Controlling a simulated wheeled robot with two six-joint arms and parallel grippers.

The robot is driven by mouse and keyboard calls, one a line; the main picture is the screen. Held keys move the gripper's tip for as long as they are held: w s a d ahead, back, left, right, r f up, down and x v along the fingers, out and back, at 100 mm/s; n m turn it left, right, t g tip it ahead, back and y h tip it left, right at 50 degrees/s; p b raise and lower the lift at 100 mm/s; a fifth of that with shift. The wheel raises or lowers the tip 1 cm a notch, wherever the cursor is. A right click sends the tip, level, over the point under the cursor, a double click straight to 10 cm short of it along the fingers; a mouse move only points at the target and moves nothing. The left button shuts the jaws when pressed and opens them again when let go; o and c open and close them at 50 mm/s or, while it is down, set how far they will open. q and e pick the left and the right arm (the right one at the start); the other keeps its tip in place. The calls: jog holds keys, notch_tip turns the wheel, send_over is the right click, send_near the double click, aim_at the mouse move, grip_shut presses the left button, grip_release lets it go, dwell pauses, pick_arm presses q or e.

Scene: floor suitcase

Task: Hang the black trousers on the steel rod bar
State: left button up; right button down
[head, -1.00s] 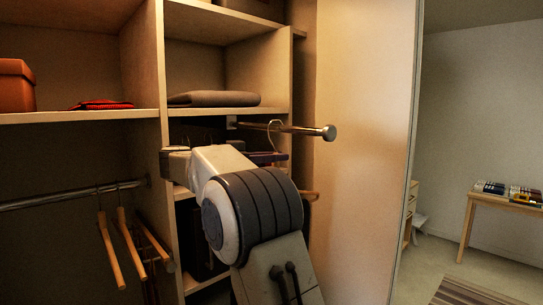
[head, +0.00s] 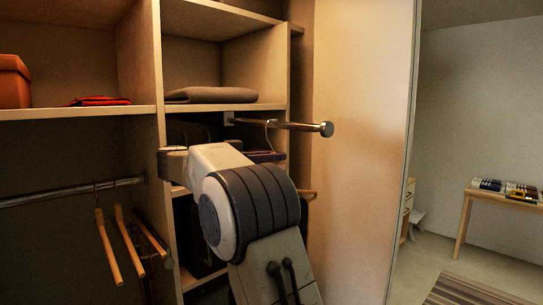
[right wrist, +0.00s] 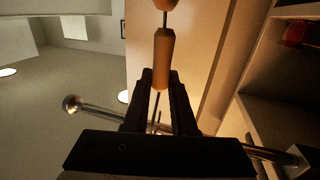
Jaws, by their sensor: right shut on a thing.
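The steel rod bar (head: 300,126) sticks out from the closet, with a round knob at its free end. It also crosses the right wrist view (right wrist: 100,111). A thin metal hanger hook (head: 267,133) shows at the rod; I cannot tell whether it rests on it. My right gripper (right wrist: 161,78) is shut on a wooden hanger (right wrist: 163,50), close below the rod. In the head view my own arm hides most of the gripper and hanger. I cannot make out the black trousers clearly. My left gripper is not in view.
Another rail (head: 75,191) at left carries several wooden hangers (head: 107,245). A folded grey-brown cloth (head: 222,95) lies on the shelf above the rod. A red cloth (head: 98,101) and an orange-brown box (head: 14,82) sit on the left shelf. A closet panel (head: 358,190) stands right of the rod.

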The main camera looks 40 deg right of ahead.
jog(key=shift+r, duration=0.1)
jog(key=c, duration=0.7)
grip_release()
jog(key=shift+o, duration=0.2)
jog(key=shift+a, duration=0.1)
jog(key=w+a+b, duration=0.1)
jog(key=a, duration=0.9)
jog(key=shift+w, duration=0.4)
